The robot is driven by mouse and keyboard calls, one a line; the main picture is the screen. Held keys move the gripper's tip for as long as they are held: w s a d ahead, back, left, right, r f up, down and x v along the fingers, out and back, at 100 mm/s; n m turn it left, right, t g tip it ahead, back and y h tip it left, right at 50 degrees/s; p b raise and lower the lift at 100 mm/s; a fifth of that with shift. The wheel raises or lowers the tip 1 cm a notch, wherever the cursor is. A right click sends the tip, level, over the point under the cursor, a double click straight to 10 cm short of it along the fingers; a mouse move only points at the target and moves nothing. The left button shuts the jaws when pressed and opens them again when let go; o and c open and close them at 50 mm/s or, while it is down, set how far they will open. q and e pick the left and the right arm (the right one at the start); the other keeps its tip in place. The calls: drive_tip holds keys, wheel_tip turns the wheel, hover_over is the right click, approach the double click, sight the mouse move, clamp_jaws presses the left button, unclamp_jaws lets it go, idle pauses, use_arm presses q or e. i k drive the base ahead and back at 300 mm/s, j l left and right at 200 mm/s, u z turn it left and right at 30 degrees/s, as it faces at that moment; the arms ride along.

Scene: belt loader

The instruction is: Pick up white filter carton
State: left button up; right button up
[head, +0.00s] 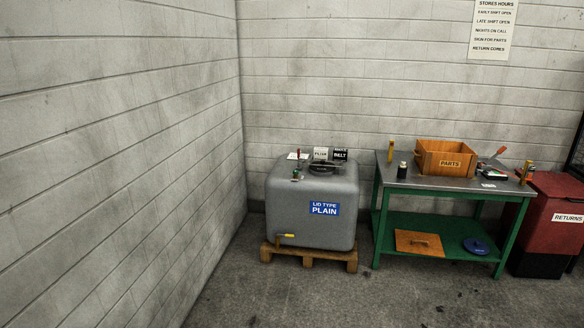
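A small white carton (320,153) with dark lettering too small to read surely stands on top of the grey tank (285,215) against the back wall. It may be the filter carton. A dark carton (340,155) with a white top part and the word BELT stands right beside it. Both are near the tank's dark round lid (321,167). Neither of my grippers shows in the head view.
The tank stands on a wooden pallet (308,258). To its right is a green workbench (430,186) with a wooden PARTS box (445,161) and small items. A red RETURNS bin (552,205) stands far right. The floor in front is clear.

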sight(320, 155)
drive_tip(key=i+l, duration=0.15)
drive_tip(key=i, duration=0.35)
drive_tip(key=i+l, duration=0.15)
drive_tip(key=i, duration=0.4)
drive_tip(key=i+l, duration=0.15)
drive_tip(key=i, duration=0.35)
drive_tip(key=i+l+u, duration=0.1)
drive_tip(key=i, duration=0.45)
drive_tip(key=i+l, duration=0.2)
drive_tip(key=i, duration=0.3)
drive_tip(key=i+l, duration=0.2)
drive_tip(key=i, duration=0.35)
drive_tip(key=l+u, duration=0.25)
drive_tip(key=l, duration=0.6)
drive_tip(key=l+u, duration=0.3)
drive_tip(key=l, duration=0.55)
drive_tip(key=i, duration=0.05)
